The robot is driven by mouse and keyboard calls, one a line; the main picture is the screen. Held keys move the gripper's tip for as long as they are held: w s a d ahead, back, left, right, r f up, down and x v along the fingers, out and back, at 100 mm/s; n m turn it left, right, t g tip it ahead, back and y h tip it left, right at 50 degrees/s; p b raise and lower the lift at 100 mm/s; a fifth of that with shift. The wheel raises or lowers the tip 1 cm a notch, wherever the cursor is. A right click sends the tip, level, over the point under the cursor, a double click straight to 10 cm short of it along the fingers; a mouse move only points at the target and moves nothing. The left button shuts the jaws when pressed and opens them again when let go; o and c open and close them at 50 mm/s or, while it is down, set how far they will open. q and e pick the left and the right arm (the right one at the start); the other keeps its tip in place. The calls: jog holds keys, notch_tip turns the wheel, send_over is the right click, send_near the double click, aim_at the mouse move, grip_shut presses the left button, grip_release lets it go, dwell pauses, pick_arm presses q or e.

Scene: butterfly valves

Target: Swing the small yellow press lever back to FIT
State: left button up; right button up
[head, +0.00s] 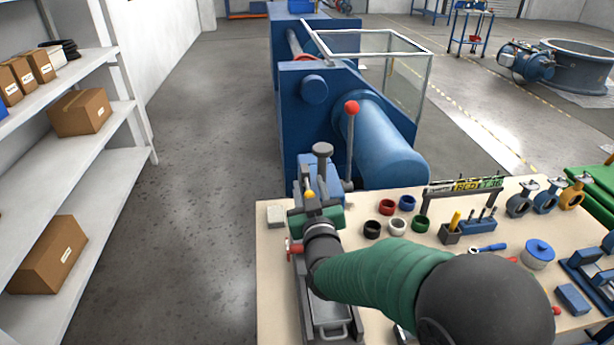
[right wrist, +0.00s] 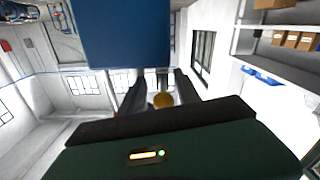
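The small yellow press lever shows as a yellow knob (head: 309,195) on the press (head: 322,172) at the left end of the bench. My right gripper (head: 312,203) is at the press, with its green body just below the knob. In the right wrist view the yellow knob (right wrist: 163,101) sits between the two dark fingers of my right gripper (right wrist: 161,85). The fingers stand apart, with a visible gap around the knob, so I see no firm grip. A blue block (right wrist: 125,35) of the press fills the top. No FIT mark is readable. My left gripper is not in view.
A tall lever with a red ball (head: 351,107) rises right behind the press. Coloured rings (head: 387,206), a tool holder (head: 477,226) and small valves (head: 546,200) stand on the bench (head: 274,265). A blue machine (head: 385,145) is behind. Shelves (head: 110,120) stand at left.

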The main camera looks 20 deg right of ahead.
jog(key=shift+s+a+r, duration=0.1)
jog(key=shift+s+r, duration=0.1)
jog(key=shift+a, duration=0.15)
jog(key=shift+c, duration=0.8)
jog(key=shift+w+a, duration=0.15)
jog(key=c, duration=0.5)
jog(key=shift+c, duration=1)
jog(key=shift+d, duration=0.2)
grip_shut()
jog(key=shift+f, duration=0.1)
